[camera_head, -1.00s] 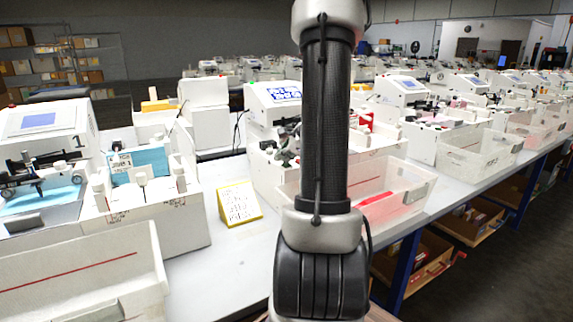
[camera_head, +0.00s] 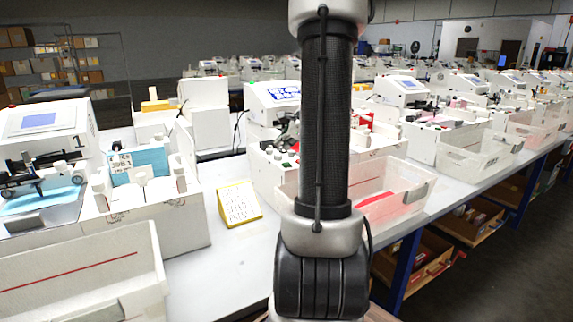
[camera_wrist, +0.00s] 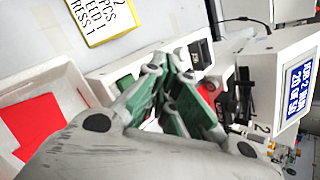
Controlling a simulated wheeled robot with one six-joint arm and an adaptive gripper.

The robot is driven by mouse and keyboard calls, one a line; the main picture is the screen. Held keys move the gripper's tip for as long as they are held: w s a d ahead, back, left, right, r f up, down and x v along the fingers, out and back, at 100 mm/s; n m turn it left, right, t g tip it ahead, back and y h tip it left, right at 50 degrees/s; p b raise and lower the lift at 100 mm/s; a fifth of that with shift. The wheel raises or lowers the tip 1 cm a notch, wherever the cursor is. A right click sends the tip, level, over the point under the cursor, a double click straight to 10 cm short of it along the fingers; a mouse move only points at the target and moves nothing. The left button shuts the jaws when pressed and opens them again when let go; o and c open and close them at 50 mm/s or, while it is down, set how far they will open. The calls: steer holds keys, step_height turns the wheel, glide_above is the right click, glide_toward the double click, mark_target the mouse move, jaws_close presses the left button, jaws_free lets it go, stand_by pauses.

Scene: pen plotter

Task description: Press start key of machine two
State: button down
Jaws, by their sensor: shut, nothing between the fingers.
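Machine two is the white unit left of my arm in the head view, with a blue-and-white display (camera_head: 285,92). In the wrist view its white housing (camera_wrist: 262,62) bears a lit blue display (camera_wrist: 300,88) and a small "2". A low white panel in front carries a black part (camera_wrist: 201,52) and a red part (camera_wrist: 211,86). My gripper (camera_wrist: 168,68) is shut and empty, its green-padded fingers over this panel. The fingers hide part of it, and I cannot tell which key is the start key or whether they touch anything. The gripper is not visible in the head view.
A yellow-framed instruction card (camera_head: 239,203) stands on the bench (camera_head: 215,270). A translucent bin (camera_head: 405,195) with a red sheet sits in front of machine two. Machine one (camera_head: 45,135) and its white bin (camera_head: 80,265) are at left. More machines line the bench to the right.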

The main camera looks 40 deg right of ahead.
steer(key=shift+r, duration=0.95)
steer(key=shift+a+n, duration=0.15)
steer(key=shift+n, duration=0.35)
steer(key=s+a+f+n+g+y, duration=0.2)
steer(key=s+a+n+g, duration=0.4)
steer(key=s+a+n, duration=0.9)
steer(key=s+a+r+n, duration=0.2)
steer(key=s+a+n, duration=0.1)
steer(key=a+n, duration=0.2)
steer(key=s+a+r+n+t+h, duration=0.1)
steer(key=s+a+r+n, duration=0.2)
steer(key=s+a+n, duration=0.1)
steer(key=shift+a+r+n+h, duration=0.15)
steer(key=shift+a+n+h, duration=0.15)
steer(key=shift+a+n, duration=0.7)
